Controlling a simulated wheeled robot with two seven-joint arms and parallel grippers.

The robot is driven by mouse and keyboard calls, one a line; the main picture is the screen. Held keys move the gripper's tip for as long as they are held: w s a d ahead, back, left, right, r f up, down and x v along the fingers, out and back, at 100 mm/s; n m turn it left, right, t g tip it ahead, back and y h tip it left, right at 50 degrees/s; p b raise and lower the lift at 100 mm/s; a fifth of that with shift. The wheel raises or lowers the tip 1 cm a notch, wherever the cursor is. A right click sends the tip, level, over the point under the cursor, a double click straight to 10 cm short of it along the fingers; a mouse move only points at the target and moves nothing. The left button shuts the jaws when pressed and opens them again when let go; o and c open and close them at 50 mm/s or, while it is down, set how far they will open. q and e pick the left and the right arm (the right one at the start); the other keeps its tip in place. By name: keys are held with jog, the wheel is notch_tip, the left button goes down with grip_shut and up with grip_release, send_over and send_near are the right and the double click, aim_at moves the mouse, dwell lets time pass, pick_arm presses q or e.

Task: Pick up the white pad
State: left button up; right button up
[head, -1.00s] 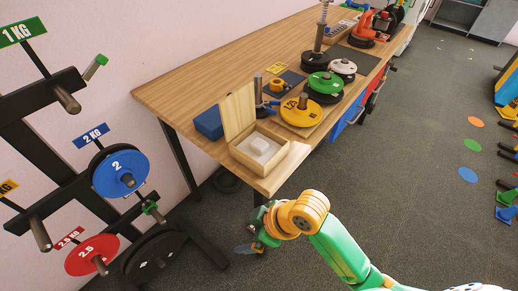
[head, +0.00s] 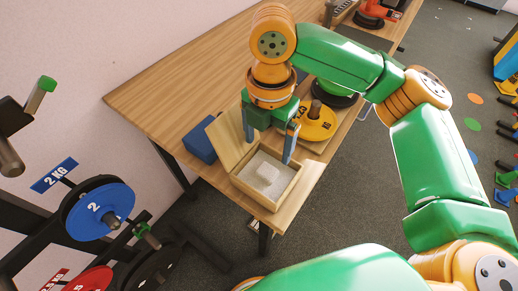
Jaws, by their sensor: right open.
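The white pad (head: 267,172) is a small block lying in an open wooden box (head: 268,203) near the table's front corner. The box's lid (head: 228,138) stands open at its back left. My right gripper (head: 268,152) hangs over the box, pointing down, with its two blue-grey fingers wide apart and nothing between them. One finger is at the back left of the box, the other near its right side. The fingertips look higher than the pad, which they do not touch. My left gripper is not in view.
The wooden table (head: 155,98) has a blue box (head: 199,133) left of the lid. A yellow weight plate (head: 318,124) lies right of the gripper. A rack with a blue plate (head: 97,212) stands at lower left. The table's left part is clear.

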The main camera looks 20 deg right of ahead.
aim_at(267, 171)
jog(key=shift+s+a+f, duration=0.15)
jog(key=shift+s+f, duration=0.9)
jog(key=shift+s, duration=0.2)
jog(key=f, duration=0.4)
jog(key=shift+w+a, duration=0.1)
jog(key=shift+w, duration=0.25)
jog(key=shift+s+r, duration=0.1)
jog(key=shift+s, duration=0.1)
jog(key=c, duration=0.7)
jog(key=shift+w, duration=0.1)
jog(key=c, duration=0.7)
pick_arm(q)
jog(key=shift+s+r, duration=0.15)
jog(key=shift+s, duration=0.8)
pick_arm(e)
jog(key=shift+c, duration=0.2)
